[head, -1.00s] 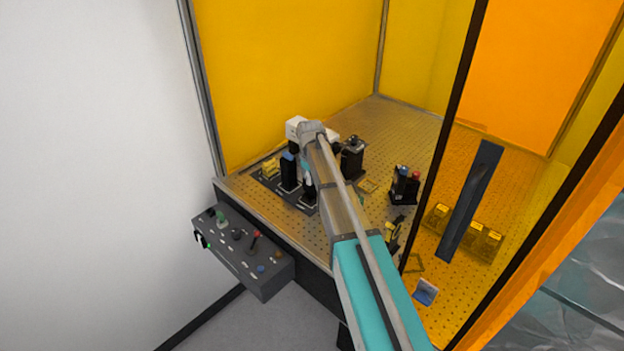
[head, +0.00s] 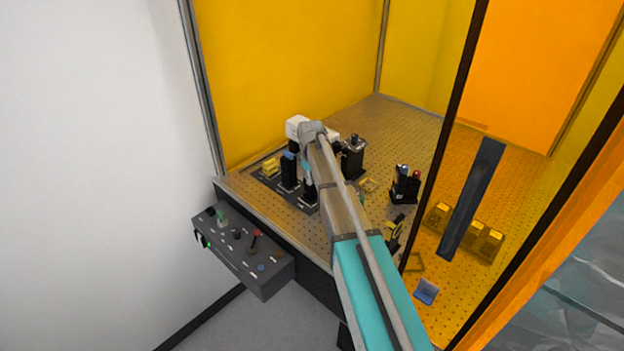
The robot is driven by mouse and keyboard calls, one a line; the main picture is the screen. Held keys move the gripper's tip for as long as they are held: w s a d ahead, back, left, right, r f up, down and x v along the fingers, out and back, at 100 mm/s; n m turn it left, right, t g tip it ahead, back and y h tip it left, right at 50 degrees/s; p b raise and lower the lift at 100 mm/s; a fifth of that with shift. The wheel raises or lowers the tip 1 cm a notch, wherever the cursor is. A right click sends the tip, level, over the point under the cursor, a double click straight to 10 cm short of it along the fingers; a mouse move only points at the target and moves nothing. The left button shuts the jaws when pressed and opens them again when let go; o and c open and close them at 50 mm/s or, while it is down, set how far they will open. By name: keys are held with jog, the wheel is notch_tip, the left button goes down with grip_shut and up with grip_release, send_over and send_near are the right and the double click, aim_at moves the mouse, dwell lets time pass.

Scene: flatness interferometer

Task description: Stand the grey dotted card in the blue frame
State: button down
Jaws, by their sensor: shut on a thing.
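My arm reaches from the lower right to a grey wrist joint above the optical bench, and its links cover the place where my gripper would be. I cannot make out the fingers or anything in them. A black post with a blue top (head: 289,170) stands on a dark base plate left of my arm; I cannot tell whether the blue part is the blue frame. A small blue and pale piece (head: 426,291) sits at the bench's front right. I cannot pick out the grey dotted card.
The perforated bench (head: 400,130) stands inside yellow-orange panels. A black device (head: 353,157) and a black holder with coloured tops (head: 404,186) stand right of my arm. Several yellowish blocks (head: 487,242) sit behind the orange pane. A control box (head: 243,252) juts out at the front left.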

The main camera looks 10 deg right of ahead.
jog(key=shift+f, duration=0.2)
jog(key=c, duration=0.6)
grip_release()
jog(key=shift+c, duration=0.2)
jog(key=shift+r, duration=0.25)
jog(key=shift+r+p, duration=3.35)
jog(key=shift+p, duration=0.05)
jog(key=s+m, duration=0.7)
jog(key=s, duration=1.9)
jog(key=s+f+b, duration=0.1)
jog(key=f+b, duration=0.1)
jog(key=s+f+b, duration=0.1)
jog(key=f+b, duration=0.1)
jog(key=s+f+b, duration=0.1)
jog(key=f+b, duration=0.1)
jog(key=shift+d+f+b, duration=0.15)
jog(key=shift+f+b, duration=0.15)
jog(key=shift+f, duration=0.05)
